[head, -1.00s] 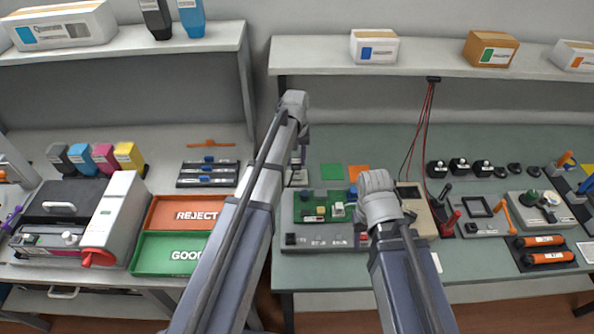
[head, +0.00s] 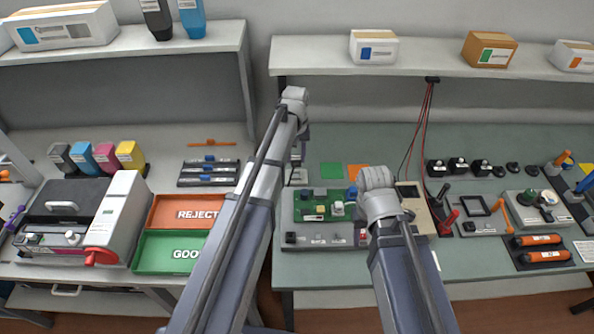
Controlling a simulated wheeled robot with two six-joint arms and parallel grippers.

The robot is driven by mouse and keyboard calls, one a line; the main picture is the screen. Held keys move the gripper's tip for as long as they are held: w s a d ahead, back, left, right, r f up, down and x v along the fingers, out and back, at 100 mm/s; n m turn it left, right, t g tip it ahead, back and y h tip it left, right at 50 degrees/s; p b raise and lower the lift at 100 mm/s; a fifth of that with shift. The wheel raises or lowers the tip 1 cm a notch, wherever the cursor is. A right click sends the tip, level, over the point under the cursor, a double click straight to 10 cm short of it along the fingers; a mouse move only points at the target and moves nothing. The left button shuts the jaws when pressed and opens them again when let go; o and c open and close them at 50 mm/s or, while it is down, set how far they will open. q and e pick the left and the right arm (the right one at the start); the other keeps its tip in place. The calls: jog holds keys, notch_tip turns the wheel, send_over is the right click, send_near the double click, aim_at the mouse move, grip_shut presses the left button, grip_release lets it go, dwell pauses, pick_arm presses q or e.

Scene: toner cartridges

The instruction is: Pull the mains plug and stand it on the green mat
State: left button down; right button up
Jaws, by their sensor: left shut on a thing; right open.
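The green mat (head: 331,171) is a small flat square on the right-hand bench, beside an orange square (head: 358,171). Nothing stands on the green mat. My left gripper (head: 300,158) points down just left of the mat, over a small grey block (head: 298,178) on the bench. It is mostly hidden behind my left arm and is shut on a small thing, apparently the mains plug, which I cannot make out. My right wrist is over the right end of the grey test unit (head: 318,238). The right gripper is hidden behind it.
A green circuit board (head: 316,210) lies on the test unit. A beige meter (head: 411,196) with red and black leads stands to its right. Reject (head: 158,226) and good (head: 140,250) trays are on the left bench. Bench behind the mats is clear.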

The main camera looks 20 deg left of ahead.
aim_at(296, 158)
pick_arm(q)
jog(key=shift+r+p, duration=2.05)
jog(key=shift+r, duration=0.05)
jog(key=shift+f, duration=0.1)
